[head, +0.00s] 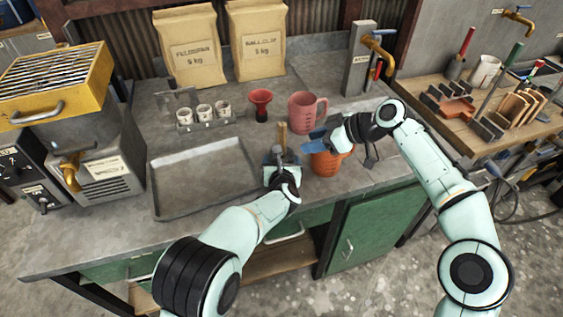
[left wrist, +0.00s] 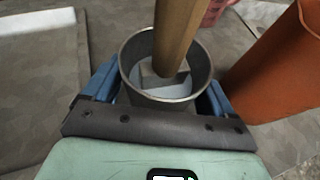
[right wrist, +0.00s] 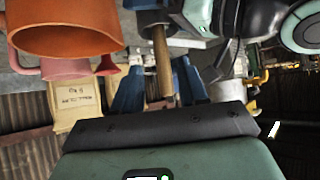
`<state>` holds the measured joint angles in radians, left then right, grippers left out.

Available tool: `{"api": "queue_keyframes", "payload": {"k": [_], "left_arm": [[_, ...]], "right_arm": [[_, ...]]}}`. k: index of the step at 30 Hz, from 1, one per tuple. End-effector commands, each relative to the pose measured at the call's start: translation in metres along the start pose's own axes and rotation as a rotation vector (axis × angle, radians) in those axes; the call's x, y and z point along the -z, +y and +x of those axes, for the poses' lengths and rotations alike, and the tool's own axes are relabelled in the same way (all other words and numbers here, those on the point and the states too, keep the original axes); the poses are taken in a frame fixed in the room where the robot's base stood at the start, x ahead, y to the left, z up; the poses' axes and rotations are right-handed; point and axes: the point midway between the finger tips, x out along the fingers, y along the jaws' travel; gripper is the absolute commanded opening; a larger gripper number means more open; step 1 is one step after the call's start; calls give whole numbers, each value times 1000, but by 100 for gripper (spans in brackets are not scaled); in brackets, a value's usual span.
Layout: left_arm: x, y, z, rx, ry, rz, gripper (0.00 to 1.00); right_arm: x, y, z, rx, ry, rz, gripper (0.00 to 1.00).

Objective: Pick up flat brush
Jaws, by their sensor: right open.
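The flat brush's wooden handle (head: 282,133) stands nearly upright in a small metal cup (left wrist: 165,88). The handle (left wrist: 178,35) rises out of the cup in the left wrist view, and pale bristles or a head show inside. My left gripper (head: 279,158) is shut on the cup, its blue fingers against both sides. My right gripper (head: 308,143) is open beside the handle, coming from the right. In the right wrist view the handle (right wrist: 162,62) appears between the open blue fingers (right wrist: 158,85); I cannot tell whether they fully surround it.
An orange mug (head: 327,163) stands close right of the cup, under my right gripper. A pink jug (head: 303,112) and red funnel (head: 260,103) stand behind. A metal tray (head: 203,178) lies left. A tap post (head: 356,62) stands at the back right.

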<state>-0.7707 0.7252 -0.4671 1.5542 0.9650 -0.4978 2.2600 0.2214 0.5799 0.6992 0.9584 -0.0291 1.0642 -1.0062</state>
Motion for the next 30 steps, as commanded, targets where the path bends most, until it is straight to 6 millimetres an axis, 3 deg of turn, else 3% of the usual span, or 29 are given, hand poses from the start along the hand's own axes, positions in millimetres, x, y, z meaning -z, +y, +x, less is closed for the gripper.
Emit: {"api": "queue_keyframes", "payload": {"k": [1, 4, 10, 11, 12, 17, 23, 30], "left_arm": [[0, 0, 0, 0, 0, 0, 67], [0, 0, 0, 0, 0, 0, 35], [0, 0, 0, 0, 0, 0, 35], [0, 0, 0, 0, 0, 0, 35], [0, 0, 0, 0, 0, 0, 35], [0, 0, 0, 0, 0, 0, 35], [0, 0, 0, 0, 0, 0, 35], [0, 0, 0, 0, 0, 0, 35]], "right_arm": [[0, 0, 0, 0, 0, 0, 43], [0, 0, 0, 0, 0, 0, 43], [0, 0, 0, 0, 0, 0, 43], [0, 0, 0, 0, 0, 0, 46], [0, 0, 0, 0, 0, 2, 56], [-1, -3, 2, 22, 21, 109, 56], [-1, -14, 10, 128, 97, 585, 56], [-1, -20, 13, 339, 159, 1357, 56]]}}
